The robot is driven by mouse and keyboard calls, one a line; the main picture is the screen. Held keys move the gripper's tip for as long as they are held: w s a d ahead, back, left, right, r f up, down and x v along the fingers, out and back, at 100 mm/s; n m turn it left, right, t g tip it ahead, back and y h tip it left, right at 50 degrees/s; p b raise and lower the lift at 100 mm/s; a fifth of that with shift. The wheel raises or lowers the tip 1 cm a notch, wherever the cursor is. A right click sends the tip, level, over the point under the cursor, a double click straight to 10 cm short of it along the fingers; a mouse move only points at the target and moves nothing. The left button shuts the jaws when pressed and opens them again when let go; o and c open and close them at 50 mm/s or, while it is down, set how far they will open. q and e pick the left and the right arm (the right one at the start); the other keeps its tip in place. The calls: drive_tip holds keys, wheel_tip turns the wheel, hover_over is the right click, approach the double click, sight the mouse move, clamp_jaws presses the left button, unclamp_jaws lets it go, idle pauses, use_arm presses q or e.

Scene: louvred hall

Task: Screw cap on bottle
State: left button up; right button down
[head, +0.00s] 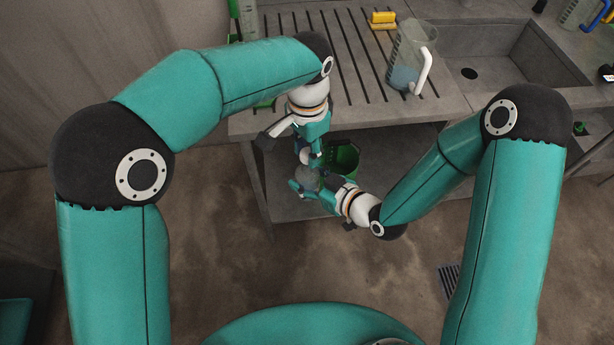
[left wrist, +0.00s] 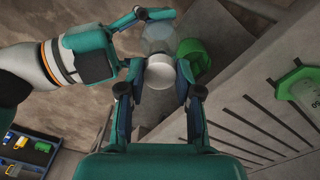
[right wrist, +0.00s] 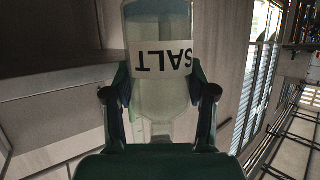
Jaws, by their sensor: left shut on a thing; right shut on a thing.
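A clear bottle (right wrist: 158,78) with a white label reading SALT fills the middle of the right wrist view, the lettering upside down. My right gripper (head: 308,184) is shut on the bottle's body, low in front of the bench. A round white cap (left wrist: 160,73) shows in the left wrist view between the fingers of my left gripper (head: 306,155), which is shut on it. The left gripper is just above the right one in the head view. The cap lines up with the bottle (left wrist: 158,36); whether they touch or are threaded together, I cannot tell.
A green bucket (head: 343,158) is close beside both grippers, by the bench. The slatted drainboard (head: 340,75) holds a clear jug (head: 405,58) and a yellow brush (head: 382,19). A sink (head: 488,62) lies to the right. A tray of small items (left wrist: 28,147) shows in the left wrist view.

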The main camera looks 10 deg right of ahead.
sight(307, 179)
use_arm(q)
drive_tip(key=shift+s+a+r, duration=0.1)
idle(0.4)
drive_tip(key=shift+f, duration=0.95)
drive_tip(key=shift+f, duration=0.55)
idle(0.3)
